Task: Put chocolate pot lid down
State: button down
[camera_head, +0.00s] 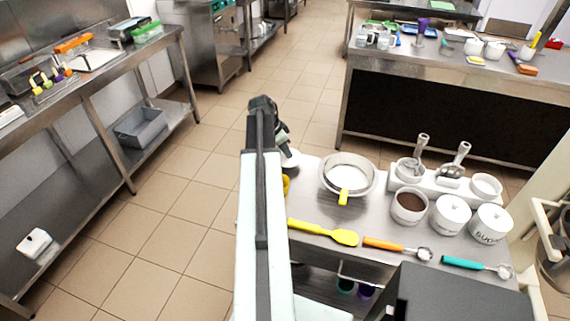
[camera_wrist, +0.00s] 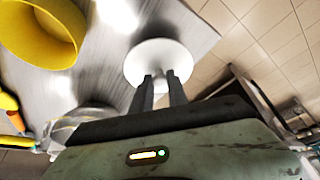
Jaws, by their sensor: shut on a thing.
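My gripper (camera_wrist: 162,78) is shut on the white round chocolate pot lid (camera_wrist: 158,54), near the table's edge. I cannot tell whether the lid touches the steel table (camera_head: 320,215). The open white chocolate pot (camera_head: 408,217), with brown powder inside, stands at the right of the table.
A yellow cup (camera_wrist: 45,40) is beside the lid, mostly hidden by my arm in the head view. A yellow spatula (camera_head: 325,233), an orange scoop (camera_head: 395,247) and lidded white pots (camera_head: 451,216) fill the table.

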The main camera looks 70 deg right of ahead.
aim_at(286, 158)
notch_tip(286, 158, down, 4)
jog(key=b, duration=0.3)
jog(key=shift+b, duration=0.35)
jog(key=shift+r, duration=0.25)
jog(key=shift+f, duration=0.15)
jog(key=c, duration=1.3)
grip_release()
jog(key=shift+r+p, duration=0.45)
jog(key=shift+p, duration=0.05)
jog(key=p+v, duration=1)
jog(key=v, duration=0.1)
jog(key=shift+a, duration=0.2)
